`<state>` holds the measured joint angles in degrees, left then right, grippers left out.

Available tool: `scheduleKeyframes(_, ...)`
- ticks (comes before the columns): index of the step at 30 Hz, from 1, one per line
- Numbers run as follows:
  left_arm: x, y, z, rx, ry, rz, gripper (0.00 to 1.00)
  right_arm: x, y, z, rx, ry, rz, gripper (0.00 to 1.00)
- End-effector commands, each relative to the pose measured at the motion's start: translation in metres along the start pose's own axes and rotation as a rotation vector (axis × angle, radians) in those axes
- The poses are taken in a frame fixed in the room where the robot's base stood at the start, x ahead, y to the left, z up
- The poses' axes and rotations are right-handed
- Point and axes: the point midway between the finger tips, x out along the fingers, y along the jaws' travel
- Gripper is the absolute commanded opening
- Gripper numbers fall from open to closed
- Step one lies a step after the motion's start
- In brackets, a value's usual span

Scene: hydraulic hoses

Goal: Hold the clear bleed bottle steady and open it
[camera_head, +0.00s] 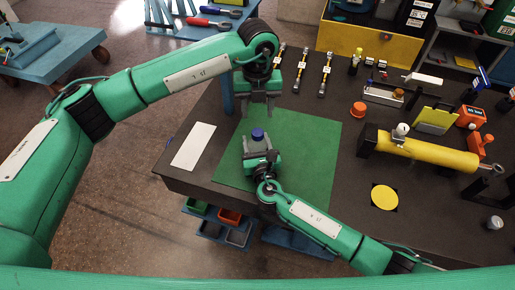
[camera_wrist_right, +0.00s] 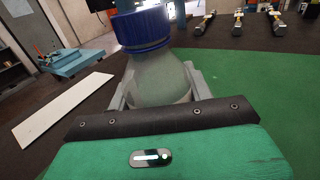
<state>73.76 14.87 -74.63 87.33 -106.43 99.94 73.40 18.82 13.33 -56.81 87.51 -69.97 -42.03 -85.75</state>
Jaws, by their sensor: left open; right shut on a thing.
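The clear bleed bottle (camera_head: 257,145) stands upright on the green mat (camera_head: 310,140), with its blue cap (camera_head: 257,134) on. In the right wrist view the bottle (camera_wrist_right: 160,80) is translucent and its ribbed blue cap (camera_wrist_right: 143,28) sits on the neck. My right gripper (camera_head: 258,158) is shut on the bottle's body from the near side; its fingers show on both sides of the bottle in the wrist view. My left gripper (camera_head: 257,103) is open and empty, pointing down, beyond the cap in the head view and apart from it.
A white strip (camera_head: 194,146) lies left of the mat. Several hose fittings (camera_head: 325,74) lie at the back. An orange cap (camera_head: 358,109), a yellow cylinder (camera_head: 428,151) and a yellow disc (camera_head: 384,197) are to the right. The mat around the bottle is clear.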

Motion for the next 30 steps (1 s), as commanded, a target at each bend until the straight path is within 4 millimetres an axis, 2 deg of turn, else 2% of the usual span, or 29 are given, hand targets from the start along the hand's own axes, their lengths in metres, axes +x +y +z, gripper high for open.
scheduleKeyframes(2,0.0,0.0,0.0,0.002,0.0,0.0,0.49,-0.0001,-0.0001,-0.0002,0.0,0.0,0.0,0.0)
scheduleKeyframes(5,-0.0001,0.0,0.0,0.026,0.0,0.0,0.49,-0.0001,-0.0001,-0.0002,0.0,0.0,0.0,0.0)
scheduleKeyframes(11,-0.0003,-0.0002,0.0002,0.226,-0.001,0.0,0.49,-0.0001,-0.0001,-0.0002,0.0,0.0,0.0,0.0)
scheduleKeyframes(30,-0.0005,-0.0008,-0.0001,1.273,-0.001,0.001,0.49,-0.0001,-0.0001,-0.0002,0.0,0.0,0.0,0.0)
